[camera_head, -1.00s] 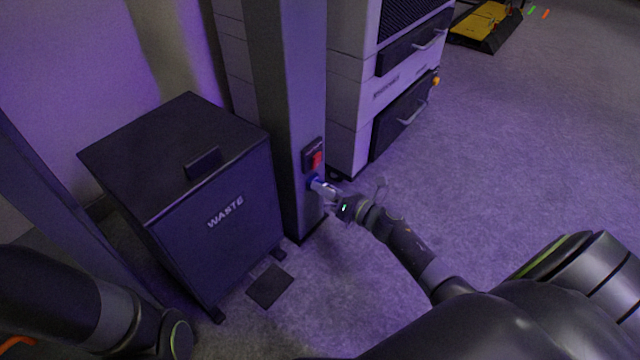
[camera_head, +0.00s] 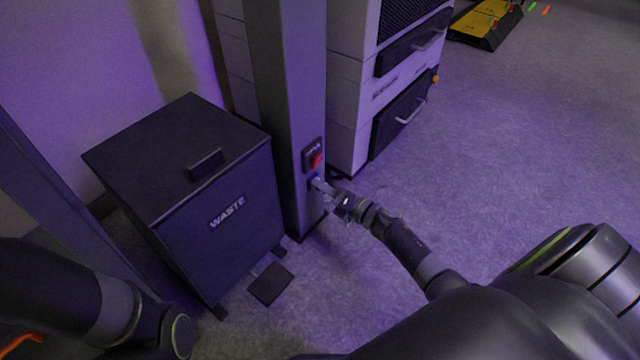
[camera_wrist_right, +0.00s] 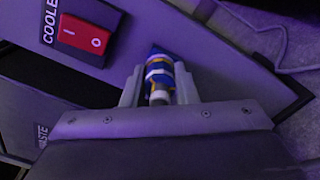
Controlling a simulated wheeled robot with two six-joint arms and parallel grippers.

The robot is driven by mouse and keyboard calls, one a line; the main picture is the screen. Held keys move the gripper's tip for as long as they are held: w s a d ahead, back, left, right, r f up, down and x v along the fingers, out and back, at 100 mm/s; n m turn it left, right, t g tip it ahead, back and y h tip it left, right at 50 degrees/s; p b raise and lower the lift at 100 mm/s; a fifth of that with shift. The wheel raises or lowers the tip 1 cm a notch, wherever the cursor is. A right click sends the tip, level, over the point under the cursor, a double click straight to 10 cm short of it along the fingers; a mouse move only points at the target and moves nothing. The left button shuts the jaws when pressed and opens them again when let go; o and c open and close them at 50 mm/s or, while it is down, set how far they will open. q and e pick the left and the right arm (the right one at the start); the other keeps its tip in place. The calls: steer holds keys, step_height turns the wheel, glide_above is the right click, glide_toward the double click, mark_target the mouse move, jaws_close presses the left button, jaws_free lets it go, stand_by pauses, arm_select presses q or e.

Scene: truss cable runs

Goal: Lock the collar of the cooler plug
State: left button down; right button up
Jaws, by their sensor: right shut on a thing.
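The cooler plug (camera_wrist_right: 159,78), with blue, white and yellow bands, sits at the post below the red switch. My right gripper (camera_wrist_right: 159,88) is shut on it, one finger on each side. In the head view the plug shows only as a small blue spot (camera_head: 315,181) at the tip of my right gripper (camera_head: 322,187). The collar's lock marks are too small to read. My left arm comes in at the lower left of the head view, but its gripper is not visible.
The red rocker switch (camera_wrist_right: 84,36) sits on a plate marked "COOLE" just beside the plug; it also shows in the head view (camera_head: 316,160). A black waste bin (camera_head: 190,230) stands left of the post (camera_head: 290,90). A drawer cabinet (camera_head: 350,110) stands behind it.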

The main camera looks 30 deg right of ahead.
steer(key=shift+w+r, duration=0.15)
steer(key=o, duration=1.1)
steer(key=shift+f, duration=0.2)
steer(key=shift+v, duration=2.65)
